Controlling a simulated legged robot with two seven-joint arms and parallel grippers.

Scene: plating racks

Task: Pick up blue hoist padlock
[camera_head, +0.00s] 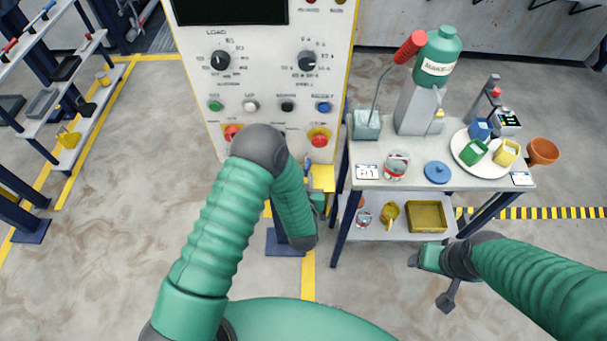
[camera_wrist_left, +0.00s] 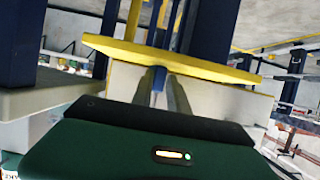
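A small blue block-like item (camera_head: 479,128) sits on the white round plate (camera_head: 459,142) on the cart, beside a green one (camera_head: 473,151) and a yellow one (camera_head: 506,153). I cannot make out a shackle, so I cannot confirm that it is the padlock. My left gripper (camera_head: 319,201) is far left of the plate, low beside the control cabinet and the cart's left edge.
The cart top (camera_head: 410,182) also carries a green bottle (camera_head: 438,55), a red-handled tool (camera_head: 410,47), a tin (camera_head: 396,165) and a blue lid (camera_head: 437,172). An orange cup (camera_head: 542,151) is at its right edge. The control cabinet (camera_head: 268,120) stands left of the cart.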

